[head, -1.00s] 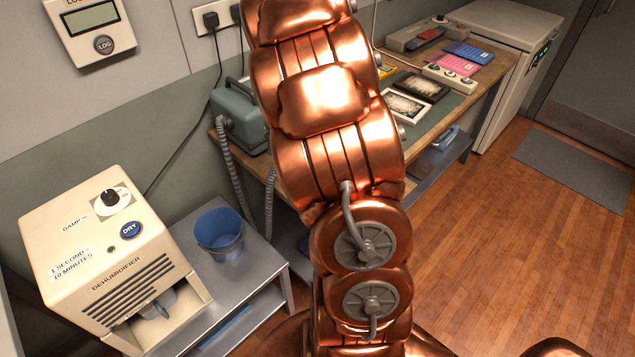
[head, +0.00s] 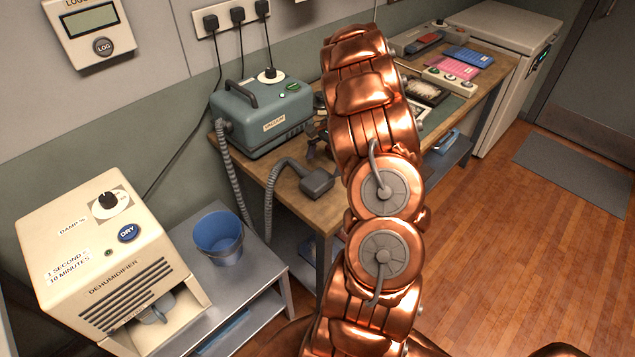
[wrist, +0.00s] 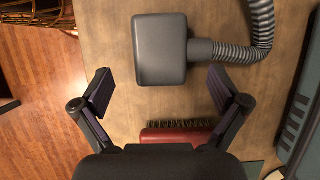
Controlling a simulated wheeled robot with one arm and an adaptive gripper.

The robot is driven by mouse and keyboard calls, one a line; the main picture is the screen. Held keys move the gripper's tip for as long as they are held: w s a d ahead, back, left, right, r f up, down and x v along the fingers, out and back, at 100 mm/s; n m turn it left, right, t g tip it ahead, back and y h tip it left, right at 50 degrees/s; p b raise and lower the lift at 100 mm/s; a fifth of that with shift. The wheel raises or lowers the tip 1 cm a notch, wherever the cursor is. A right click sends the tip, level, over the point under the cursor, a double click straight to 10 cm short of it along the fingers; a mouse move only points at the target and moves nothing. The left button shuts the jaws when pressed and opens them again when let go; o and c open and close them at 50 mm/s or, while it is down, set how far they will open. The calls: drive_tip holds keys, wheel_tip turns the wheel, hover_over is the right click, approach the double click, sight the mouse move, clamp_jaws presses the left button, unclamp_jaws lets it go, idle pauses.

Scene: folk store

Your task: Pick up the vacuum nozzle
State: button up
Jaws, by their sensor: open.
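The vacuum nozzle (head: 317,182) is a grey, rounded block on a ribbed hose. It lies near the front left corner of the wooden table, beside the blue-grey vacuum (head: 262,115). In the wrist view the nozzle (wrist: 160,50) lies ahead of my gripper (wrist: 158,84), roughly centred between the fingers, with its hose leaving to the right. My gripper is open and empty, its two dark fingers apart. I cannot tell its height above the table. In the head view my arm hides most of the gripper.
A red-backed brush (wrist: 178,132) lies on the table (wrist: 105,25) close to my gripper. A dehumidifier (head: 110,255) and a blue bucket (head: 219,238) stand on a low metal bench at left. Frames and control boxes lie farther along the table.

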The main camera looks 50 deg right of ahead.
sight(318, 178)
drive_tip(key=shift+p+x, duration=1.2)
drive_tip(key=shift+x, duration=1.5)
drive_tip(key=shift+a+r, duration=0.1)
drive_tip(key=shift+a, duration=0.05)
drive_tip(key=shift+c, duration=0.4)
drive_tip(key=c, duration=1.2)
drive_tip(key=shift+c, duration=0.2)
drive_tip(key=shift+r, duration=0.1)
drive_tip(key=shift+r+b, duration=0.65)
drive_tip(key=shift+r, duration=0.15)
drive_tip(key=shift+s+a+r+b, duration=0.1)
drive_tip(key=shift+s+r+b, duration=0.15)
drive_tip(key=shift+r, duration=0.2)
drive_tip(key=shift+s+r+b, duration=0.15)
drive_tip(key=shift+r+b, duration=0.1)
drive_tip(key=shift+r, duration=0.2)
drive_tip(key=s+a+r+b, duration=0.1)
drive_tip(key=s+a+b, duration=0.3)
drive_tip(key=s, duration=1)
drive_tip(key=shift+s+r, duration=0.25)
drive_tip(key=shift+s, duration=0.05)
